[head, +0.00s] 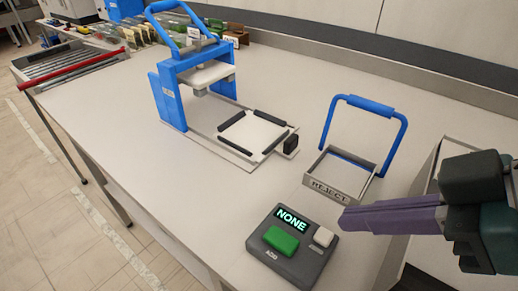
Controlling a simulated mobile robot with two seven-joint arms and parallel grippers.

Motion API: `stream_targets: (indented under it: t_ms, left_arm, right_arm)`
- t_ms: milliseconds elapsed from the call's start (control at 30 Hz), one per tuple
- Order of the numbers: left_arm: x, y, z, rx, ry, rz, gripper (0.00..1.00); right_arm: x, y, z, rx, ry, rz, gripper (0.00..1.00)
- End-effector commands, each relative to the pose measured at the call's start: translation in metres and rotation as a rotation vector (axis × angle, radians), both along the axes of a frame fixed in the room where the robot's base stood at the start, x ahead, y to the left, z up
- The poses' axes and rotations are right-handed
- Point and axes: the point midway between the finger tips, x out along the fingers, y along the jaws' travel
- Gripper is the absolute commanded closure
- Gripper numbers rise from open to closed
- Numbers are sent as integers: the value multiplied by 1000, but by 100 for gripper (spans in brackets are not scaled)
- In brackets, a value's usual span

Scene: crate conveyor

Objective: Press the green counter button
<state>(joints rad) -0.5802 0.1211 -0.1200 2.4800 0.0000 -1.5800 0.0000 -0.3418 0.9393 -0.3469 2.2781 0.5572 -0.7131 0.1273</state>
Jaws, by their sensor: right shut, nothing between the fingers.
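The green counter button (281,240) is on a dark grey counter box (290,270) near the front of the table. Its small screen (292,218) reads "NONE" in bright letters. A white button (323,236) is on the right of the same box. My right gripper (345,220) comes in from the right, with its purple fingers shut and empty. In the picture its fingertips are to the right of the green button and look apart from the box. My left gripper is not in view.
A reject tray (338,192) with a blue hoop handle stands just behind the counter box. A blue press (172,98) with a flat white plate stands further back. A roller conveyor (65,70) with a red bar is at far left. The table left of the box is clear.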

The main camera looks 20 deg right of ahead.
Motion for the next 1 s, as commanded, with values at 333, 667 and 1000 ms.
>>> stream_targets:
  t_ms: [333, 667, 1000]
  left_arm:
    - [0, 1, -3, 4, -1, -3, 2]
    - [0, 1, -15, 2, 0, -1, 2]
    - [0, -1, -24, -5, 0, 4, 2]
  right_arm:
    - [9, 6, -11, 2, 1, -5, 100]
    - [46, 37, -59, 2, -1, -1, 100]
    - [56, 44, -105, -2, 2, 0, 100]
